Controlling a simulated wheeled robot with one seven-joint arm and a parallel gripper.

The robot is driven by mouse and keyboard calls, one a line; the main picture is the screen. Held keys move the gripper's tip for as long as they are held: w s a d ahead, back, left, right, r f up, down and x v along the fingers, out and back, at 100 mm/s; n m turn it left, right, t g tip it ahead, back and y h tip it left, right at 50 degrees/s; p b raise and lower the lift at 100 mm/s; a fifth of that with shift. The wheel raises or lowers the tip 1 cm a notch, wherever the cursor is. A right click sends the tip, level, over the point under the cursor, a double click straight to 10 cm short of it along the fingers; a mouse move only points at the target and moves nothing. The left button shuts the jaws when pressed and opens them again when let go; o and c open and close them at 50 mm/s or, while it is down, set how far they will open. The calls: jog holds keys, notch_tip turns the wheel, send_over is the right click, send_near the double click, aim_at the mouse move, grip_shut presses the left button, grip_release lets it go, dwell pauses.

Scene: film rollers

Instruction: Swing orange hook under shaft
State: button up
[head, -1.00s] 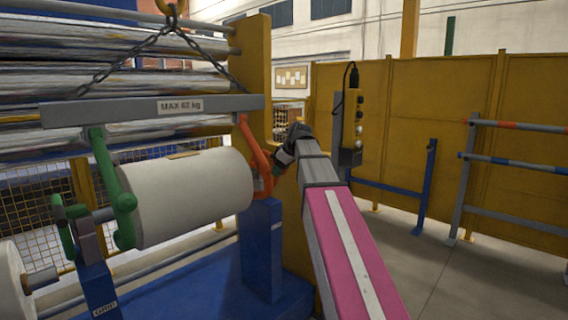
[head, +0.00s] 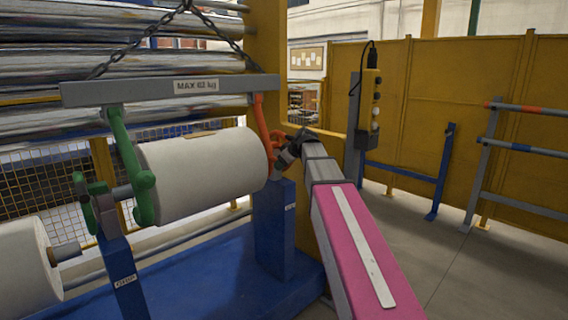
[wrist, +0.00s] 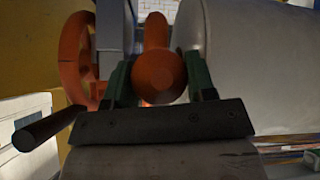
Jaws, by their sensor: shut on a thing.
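The orange hook (head: 262,122) hangs from the right end of the grey lifting beam (head: 170,90). It is beside the right end of the white film roll (head: 205,172). My gripper (head: 286,152) is shut on the hook's lower part. In the wrist view the rounded orange end (wrist: 158,72) sits between my green fingers. The shaft's right end is hidden behind my gripper and the hook, so I cannot tell whether the hook is under it. The green hook (head: 130,165) hangs at the roll's left end, by the shaft (head: 122,192).
Blue posts (head: 273,230) stand on a blue base below the roll. Chains (head: 215,28) rise from the beam. An orange handwheel (wrist: 76,55) is left in the wrist view. A second white roll (head: 25,265) lies lower left. A pendant control box (head: 369,100) hangs right of my arm.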

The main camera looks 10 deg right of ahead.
jog(key=shift+w+a+f, duration=0.1)
jog(key=o, duration=1.2)
jog(key=shift+f, duration=0.1)
jog(key=shift+o, duration=0.2)
jog(key=v, duration=1.1)
jog(key=shift+w+a, duration=0.1)
